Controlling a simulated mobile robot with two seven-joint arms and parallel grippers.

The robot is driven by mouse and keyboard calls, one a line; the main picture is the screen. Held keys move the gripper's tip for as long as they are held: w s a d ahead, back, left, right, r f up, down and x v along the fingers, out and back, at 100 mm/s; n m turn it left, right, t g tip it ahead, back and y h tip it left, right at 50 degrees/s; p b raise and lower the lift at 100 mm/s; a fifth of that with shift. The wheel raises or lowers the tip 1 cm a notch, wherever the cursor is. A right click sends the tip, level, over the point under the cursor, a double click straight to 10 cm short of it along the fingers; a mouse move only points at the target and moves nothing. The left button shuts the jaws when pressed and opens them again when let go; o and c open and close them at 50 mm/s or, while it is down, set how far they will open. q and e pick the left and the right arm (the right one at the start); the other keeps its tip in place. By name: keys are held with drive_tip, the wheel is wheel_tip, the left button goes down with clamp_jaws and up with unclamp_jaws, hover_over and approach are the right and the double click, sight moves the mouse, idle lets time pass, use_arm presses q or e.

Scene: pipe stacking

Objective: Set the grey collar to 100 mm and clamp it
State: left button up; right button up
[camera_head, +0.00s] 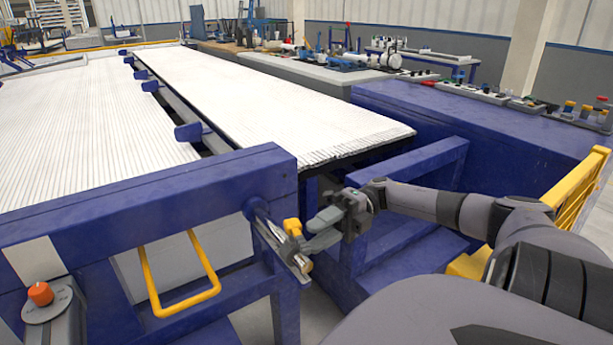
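A metal rod assembly (268,222) juts from the blue post at the middle of the picture and slopes down to the right. A yellow clamp knob (292,227) sits on it, with grey metal parts around it. I cannot clearly make out the grey collar or any scale reading, as the parts are small and partly behind my fingers. My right gripper (309,236) reaches in from the right, its grey fingertips right at the yellow knob and the rod's metal parts. I cannot tell whether it touches or grips them. My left gripper is not in view.
The blue frame (160,200) with a yellow handle (180,305) stands in front. An orange knob (40,293) is at lower left. White pipes (270,95) lie in long beds behind. A blue bench (480,130) and yellow rail (578,190) stand at right.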

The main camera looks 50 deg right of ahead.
drive_tip(key=shift+s+d, duration=0.1)
drive_tip(key=shift+d, duration=0.3)
